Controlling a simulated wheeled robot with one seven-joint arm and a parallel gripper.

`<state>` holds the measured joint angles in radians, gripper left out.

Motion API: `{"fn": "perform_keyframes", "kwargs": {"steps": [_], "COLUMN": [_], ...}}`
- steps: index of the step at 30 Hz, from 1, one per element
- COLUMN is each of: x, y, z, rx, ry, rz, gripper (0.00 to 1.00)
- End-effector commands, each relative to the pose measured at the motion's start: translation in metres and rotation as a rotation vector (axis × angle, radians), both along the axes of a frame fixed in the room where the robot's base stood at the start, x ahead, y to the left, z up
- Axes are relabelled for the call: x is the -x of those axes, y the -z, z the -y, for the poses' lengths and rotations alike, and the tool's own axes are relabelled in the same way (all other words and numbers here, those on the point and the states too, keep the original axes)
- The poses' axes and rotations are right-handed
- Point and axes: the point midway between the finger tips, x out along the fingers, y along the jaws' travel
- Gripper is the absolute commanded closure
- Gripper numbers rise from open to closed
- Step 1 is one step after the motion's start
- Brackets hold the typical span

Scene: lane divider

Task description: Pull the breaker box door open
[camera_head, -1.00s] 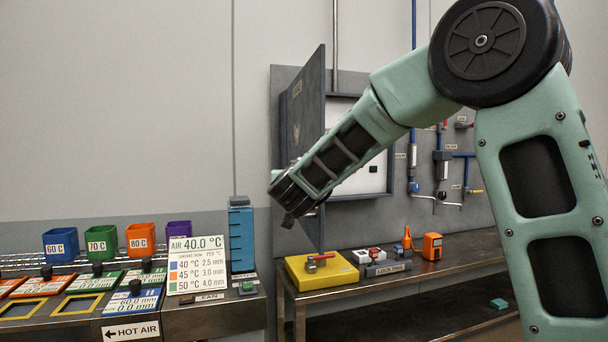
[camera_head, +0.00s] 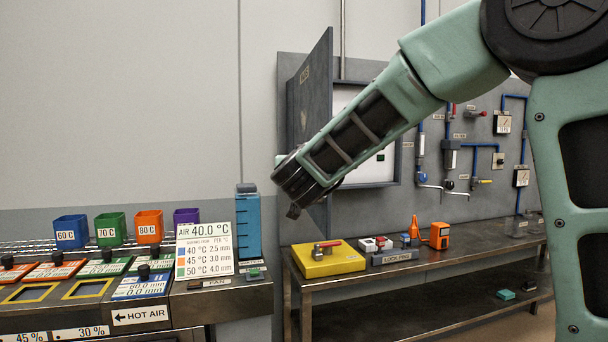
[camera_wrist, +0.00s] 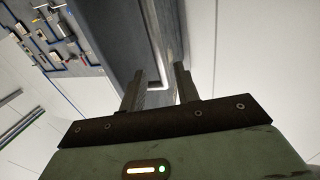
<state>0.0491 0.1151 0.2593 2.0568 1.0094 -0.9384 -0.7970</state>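The breaker box (camera_head: 395,150) is a grey wall-mounted box with a pale interior. Its dark grey door (camera_head: 312,85) stands swung out at the box's left side, wide open in the head view. My gripper (camera_head: 293,212) is at the door's lower part, and my arm crosses in front of the box and hides part of it. In the wrist view, my gripper's two fingers (camera_wrist: 158,88) are apart, with the grey door panel (camera_wrist: 115,30) behind and between them. Whether the fingers touch the door cannot be told. The door handle is not clearly visible.
A console with coloured bins (camera_head: 110,228) and a blue column (camera_head: 248,225) stands left. Pipes and gauges (camera_head: 503,124) are on the right wall.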

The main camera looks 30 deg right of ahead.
Motion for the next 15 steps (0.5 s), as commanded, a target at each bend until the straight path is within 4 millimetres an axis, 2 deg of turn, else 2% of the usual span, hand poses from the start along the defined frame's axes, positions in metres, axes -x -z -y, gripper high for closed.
{"fn": "perform_keyframes", "kwargs": {"steps": [1,9,15], "x": [0.012,0.066,0.094], "y": [0.002,0.001,0.000], "z": [-0.007,-0.040,-0.057], "rx": [0.001,0.000,0.000], "ry": [-0.002,-0.002,-0.001], "rz": [0.003,0.004,0.004], "gripper": [0.68,0.68,0.68]}}
